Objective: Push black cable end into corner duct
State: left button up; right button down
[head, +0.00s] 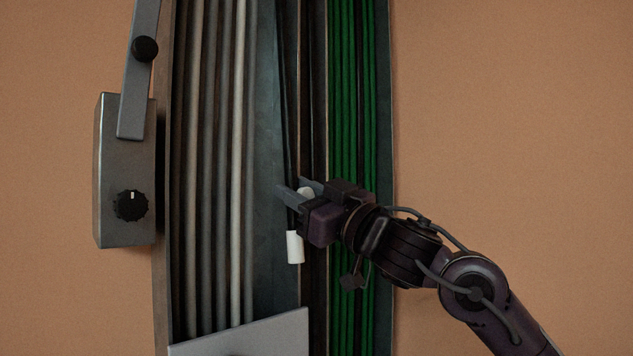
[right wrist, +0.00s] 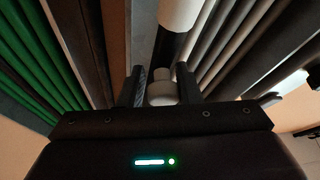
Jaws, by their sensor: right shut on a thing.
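The black cable (head: 290,135) hangs down the middle of the tall duct (head: 262,130) and has a white sleeve (head: 295,247) at its lower end. My right gripper (head: 291,191) is at the cable a little above this sleeve, shut on it at a short white piece. In the right wrist view, the white piece (right wrist: 162,90) sits between the two fingers, with the black cable (right wrist: 168,48) and its white sleeve (right wrist: 181,14) beyond. The fingers hide part of the cable. I cannot tell how deep the cable end lies in the duct. My left gripper is out of view.
Several grey and white cables (head: 238,150) run down the left side of the duct, several green ones (head: 350,100) down the right. A grey box with a black knob (head: 131,205) and a lever (head: 140,70) stand at left. A grey plate (head: 250,335) crosses the bottom.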

jog(key=shift+w+a+f, duration=0.2)
jog(key=shift+w+a, duration=0.35)
jog(key=shift+a, duration=0.05)
jog(key=c, duration=1.2)
grip_release()
jog(key=shift+s+r, duration=0.1)
jog(key=shift+s, duration=0.05)
jog(key=shift+d, duration=0.1)
jog(key=shift+s+d, duration=0.2)
jog(key=shift+s, duration=0.05)
jog(key=s+d, duration=0.1)
jog(key=s+d+b, duration=0.1)
jog(key=s, duration=0.1)
jog(key=shift+s+d+r, duration=0.25)
jog(key=shift+d+r, duration=0.1)
jog(key=shift+d, duration=0.05)
jog(key=w+f+b+v, duration=0.1)
jog(key=b+v, duration=0.3)
jog(key=v, duration=0.3)
jog(key=shift+w+d+f+m+t+h+b, duration=0.35)
jog(key=shift+w+d+f+m+h, duration=0.95)
jog(key=shift+w+f, duration=2.9)
jog(key=shift+w+d+f+m+t+h+b, duration=0.1)
jog(key=shift+w+d+f+m+h+b, duration=0.8)
jog(key=shift+w+f, duration=3.3)
jog(key=shift+w+d+f+m+t+h+b, duration=0.15)
jog(key=shift+w+d+f+m+h, duration=1.5)
jog(key=shift+f, duration=5.25)
